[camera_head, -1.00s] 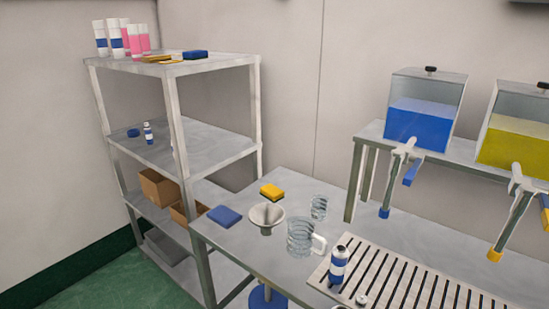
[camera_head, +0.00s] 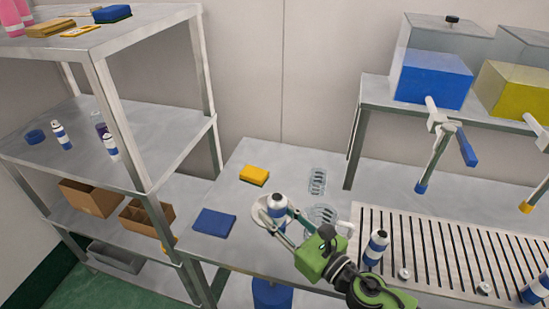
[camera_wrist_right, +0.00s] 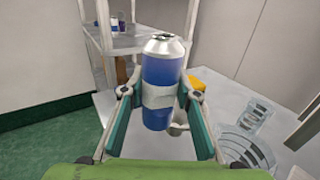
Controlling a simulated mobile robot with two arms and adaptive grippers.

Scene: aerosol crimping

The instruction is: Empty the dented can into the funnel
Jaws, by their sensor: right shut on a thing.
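My right gripper (camera_head: 279,217) is shut on a white and blue can (camera_head: 277,201) with a bare metal top. Whether the can touches the funnel I cannot tell. My left gripper is out of view.
A blue cloth (camera_head: 214,223) and a yellow sponge (camera_head: 254,175) lie left of the funnel. A glass jug (camera_head: 321,215) and a beaker (camera_head: 317,180) stand close on the right. Another can (camera_head: 376,247) stands on the slatted tray (camera_head: 430,235). A blue bucket (camera_head: 272,294) is below.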

